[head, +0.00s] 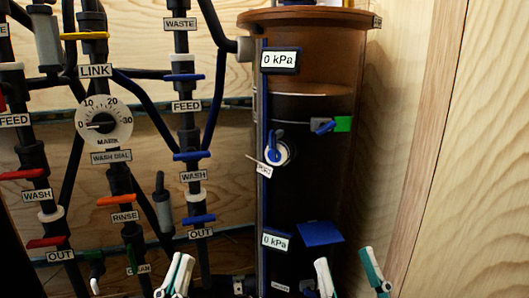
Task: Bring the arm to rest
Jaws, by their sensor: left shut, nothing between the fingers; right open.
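My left gripper (177,272) is at the bottom edge, left of the middle. Its white and teal fingers are together with nothing between them. My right gripper (348,264) is at the bottom right, with its two fingers wide apart and empty. It appears in front of the lower part of the dark filter tank (310,190). Both grippers show only their fingers; the wrists and arms are below the picture. I cannot tell how far either is from the tank or pipes.
Black pipes with coloured valve handles, such as the blue OUT handle (197,219) and orange RINSE handle (116,200), fill the left. A white wash dial (103,121) sits among them. A blue flap (320,233) juts from the tank. A bare wooden wall (470,170) closes the right.

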